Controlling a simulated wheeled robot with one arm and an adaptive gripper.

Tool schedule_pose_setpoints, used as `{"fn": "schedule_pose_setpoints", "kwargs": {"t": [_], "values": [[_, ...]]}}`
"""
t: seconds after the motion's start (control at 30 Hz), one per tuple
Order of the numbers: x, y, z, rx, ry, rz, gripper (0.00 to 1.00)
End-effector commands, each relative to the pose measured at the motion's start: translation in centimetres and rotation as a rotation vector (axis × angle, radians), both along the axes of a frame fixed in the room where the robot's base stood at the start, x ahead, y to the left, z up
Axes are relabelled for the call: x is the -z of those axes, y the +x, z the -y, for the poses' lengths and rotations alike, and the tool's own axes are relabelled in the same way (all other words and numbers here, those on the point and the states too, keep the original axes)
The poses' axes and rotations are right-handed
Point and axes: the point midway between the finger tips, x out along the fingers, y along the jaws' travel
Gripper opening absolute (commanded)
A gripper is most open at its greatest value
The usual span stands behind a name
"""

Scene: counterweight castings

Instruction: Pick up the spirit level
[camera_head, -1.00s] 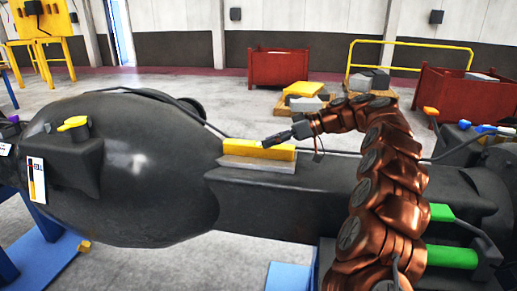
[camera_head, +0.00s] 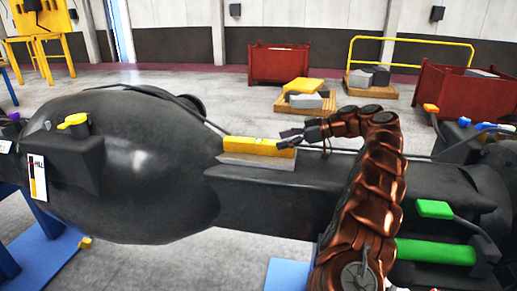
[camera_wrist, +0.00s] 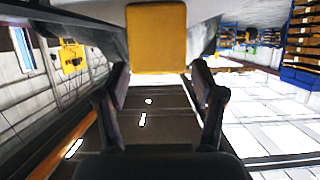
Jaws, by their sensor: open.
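The spirit level (camera_head: 255,146) is a yellow bar lying on a pale ledge (camera_head: 256,163) on top of the large dark casting (camera_head: 135,165). My gripper (camera_head: 285,138) is at the right end of the level, close to it; in the head view I cannot tell whether they touch. In the wrist view the yellow end of the level (camera_wrist: 157,38) shows at the top middle, beyond and between the fingertips. My gripper (camera_wrist: 160,72) is open there, with nothing held between its fingers. The rest of the level is hidden behind its near end in the wrist view.
A black cable (camera_head: 190,112) runs over the casting behind the level. A yellow-topped fitting (camera_head: 75,122) stands at the left, and a green cylinder (camera_head: 435,251) lies at the right. Red bins (camera_head: 277,66) and a pallet stand farther back on open floor.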

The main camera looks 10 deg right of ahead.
Motion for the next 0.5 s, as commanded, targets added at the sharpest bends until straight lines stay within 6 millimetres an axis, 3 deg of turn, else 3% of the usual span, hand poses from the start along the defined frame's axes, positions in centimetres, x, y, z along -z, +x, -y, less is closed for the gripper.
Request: {"fn": "schedule_pose_setpoints", "kwargs": {"t": [0.3,0.5], "values": [[1.4,1.4,-3.4,-0.001,0.001,-0.002,0.69],[1.9,1.7,-4.1,0.0,-0.001,-0.001,0.69]]}}
